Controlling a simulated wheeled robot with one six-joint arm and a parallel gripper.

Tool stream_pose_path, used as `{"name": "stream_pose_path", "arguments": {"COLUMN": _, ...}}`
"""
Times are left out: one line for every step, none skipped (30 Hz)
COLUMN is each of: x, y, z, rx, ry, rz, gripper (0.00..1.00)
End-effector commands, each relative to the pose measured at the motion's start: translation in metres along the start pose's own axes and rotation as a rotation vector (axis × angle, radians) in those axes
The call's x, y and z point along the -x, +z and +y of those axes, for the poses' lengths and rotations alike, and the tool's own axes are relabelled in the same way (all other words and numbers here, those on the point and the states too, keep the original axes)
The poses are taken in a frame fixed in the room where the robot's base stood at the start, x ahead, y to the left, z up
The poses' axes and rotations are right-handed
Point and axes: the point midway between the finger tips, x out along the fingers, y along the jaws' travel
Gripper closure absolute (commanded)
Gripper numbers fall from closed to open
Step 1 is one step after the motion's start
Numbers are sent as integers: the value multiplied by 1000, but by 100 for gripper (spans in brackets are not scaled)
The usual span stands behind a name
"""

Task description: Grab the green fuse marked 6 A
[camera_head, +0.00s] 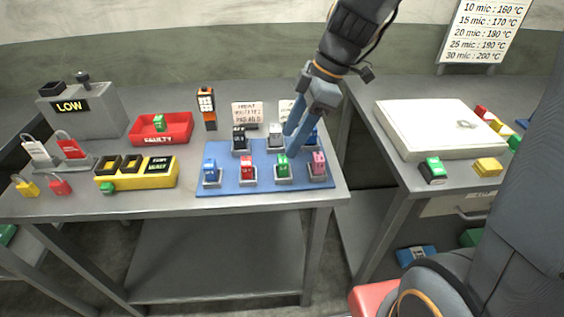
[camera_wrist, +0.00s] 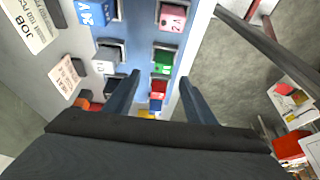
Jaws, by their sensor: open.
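A green fuse (camera_head: 283,166) stands in a grey holder in the front row of the blue mat (camera_head: 229,188), between a red fuse (camera_head: 248,170) and a pink fuse (camera_head: 318,163). Its marking is too small to read surely. In the wrist view the green fuse (camera_wrist: 162,62) lies just beyond the fingertips, roughly between their lines. My gripper (camera_head: 291,143) is open and empty, above the mat and pointing down. Its two fingers also show in the wrist view (camera_wrist: 160,77). Other green fuses are in the red FAULTY tray (camera_head: 158,123) and on the right table (camera_head: 433,167).
A blue fuse (camera_head: 210,171) is at the front left of the mat. A black fuse (camera_head: 239,138), a pale fuse (camera_head: 275,136) and another blue fuse (camera_head: 312,138) form the back row. Left are a yellow block (camera_head: 137,180) and the red tray (camera_head: 181,138). Right is a white slab (camera_head: 431,128).

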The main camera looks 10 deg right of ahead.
Motion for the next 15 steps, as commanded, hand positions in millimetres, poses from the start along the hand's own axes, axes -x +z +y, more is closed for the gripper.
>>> {"name": "stream_pose_path", "arguments": {"x": -6, "y": -2, "z": -2, "rx": 6, "ry": -5, "rz": 1, "gripper": 50}}
{"name": "stream_pose_path", "arguments": {"x": -9, "y": -2, "z": -2, "rx": 7, "ry": -5, "rz": 1, "gripper": 50}}
{"name": "stream_pose_path", "arguments": {"x": -14, "y": -3, "z": -2, "rx": 7, "ry": -7, "rz": 1, "gripper": 50}}
{"name": "stream_pose_path", "arguments": {"x": -17, "y": -3, "z": -3, "rx": 8, "ry": -8, "rz": 0, "gripper": 50}}
{"name": "stream_pose_path", "arguments": {"x": -20, "y": -3, "z": -3, "rx": 9, "ry": -7, "rz": -1, "gripper": 50}}
{"name": "stream_pose_path", "arguments": {"x": -23, "y": -3, "z": -3, "rx": 10, "ry": -7, "rz": -1, "gripper": 50}}
{"name": "stream_pose_path", "arguments": {"x": -25, "y": -3, "z": -4, "rx": 10, "ry": -8, "rz": -1, "gripper": 50}}
{"name": "stream_pose_path", "arguments": {"x": -28, "y": -2, "z": -4, "rx": 9, "ry": -8, "rz": 0, "gripper": 50}}
{"name": "stream_pose_path", "arguments": {"x": -31, "y": -1, "z": -4, "rx": 8, "ry": -7, "rz": -1, "gripper": 50}}
{"name": "stream_pose_path", "arguments": {"x": -34, "y": 0, "z": -5, "rx": 8, "ry": -8, "rz": -1, "gripper": 50}}
{"name": "stream_pose_path", "arguments": {"x": -38, "y": 1, "z": -6, "rx": 8, "ry": -9, "rz": -2, "gripper": 50}}
{"name": "stream_pose_path", "arguments": {"x": -42, "y": 2, "z": -6, "rx": 6, "ry": -8, "rz": -1, "gripper": 50}}
{"name": "stream_pose_path", "arguments": {"x": -46, "y": 3, "z": -7, "rx": 7, "ry": -9, "rz": -1, "gripper": 50}}
{"name": "stream_pose_path", "arguments": {"x": -50, "y": 4, "z": -7, "rx": 6, "ry": -9, "rz": -2, "gripper": 50}}
{"name": "stream_pose_path", "arguments": {"x": -54, "y": 5, "z": -8, "rx": 7, "ry": -8, "rz": -2, "gripper": 50}}
